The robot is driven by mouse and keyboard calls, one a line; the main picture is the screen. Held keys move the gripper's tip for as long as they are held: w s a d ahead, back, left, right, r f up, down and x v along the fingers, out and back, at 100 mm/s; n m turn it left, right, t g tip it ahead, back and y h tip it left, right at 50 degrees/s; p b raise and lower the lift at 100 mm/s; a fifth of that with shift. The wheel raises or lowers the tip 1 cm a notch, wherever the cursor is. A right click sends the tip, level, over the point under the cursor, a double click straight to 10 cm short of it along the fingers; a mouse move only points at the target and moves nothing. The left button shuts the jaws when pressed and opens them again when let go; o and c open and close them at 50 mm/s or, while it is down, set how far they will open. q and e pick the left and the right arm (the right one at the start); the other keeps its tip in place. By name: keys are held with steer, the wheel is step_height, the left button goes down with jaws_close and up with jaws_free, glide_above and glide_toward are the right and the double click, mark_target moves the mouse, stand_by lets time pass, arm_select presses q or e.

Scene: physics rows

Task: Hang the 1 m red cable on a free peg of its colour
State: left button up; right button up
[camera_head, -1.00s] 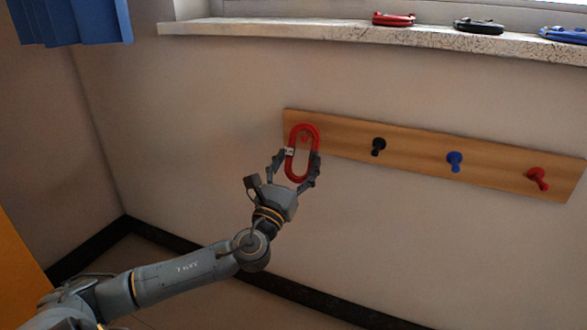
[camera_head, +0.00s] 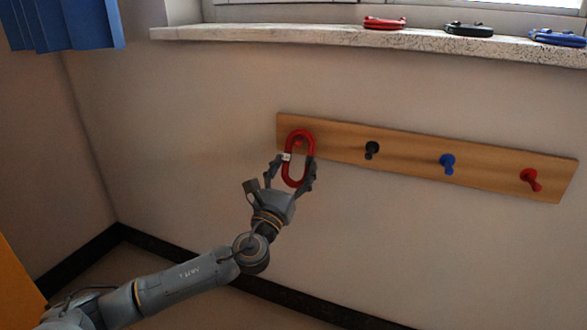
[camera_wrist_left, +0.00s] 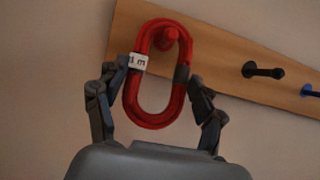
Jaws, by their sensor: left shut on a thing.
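The red cable (camera_head: 286,171) is a long oval coil with a white tag; it also shows in the left wrist view (camera_wrist_left: 150,119), where the tag seems to read 1 m. My left gripper (camera_head: 291,172) is shut on the coil, one finger at each side, and holds it upright at the board's left end. A red peg (camera_wrist_left: 167,37) shows inside the coil's upper opening. I cannot tell surely whether the coil is around the peg or just before it. Another red peg (camera_head: 531,179) at the board's right end is bare. My right gripper is not in view.
The wooden board (camera_head: 410,165) on the wall also bears a bare black peg (camera_head: 372,149) and a bare blue peg (camera_head: 448,163). Red (camera_head: 384,23), black (camera_head: 469,30) and blue (camera_head: 557,38) coils lie on the windowsill (camera_head: 300,33) above. A blue curtain (camera_head: 62,22) hangs at upper left.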

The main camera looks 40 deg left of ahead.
arm_select(q)
steer(key=o, duration=1.3)
steer(key=shift+c, duration=0.2)
steer(key=v, duration=1.2)
steer(key=shift+d, duration=0.1)
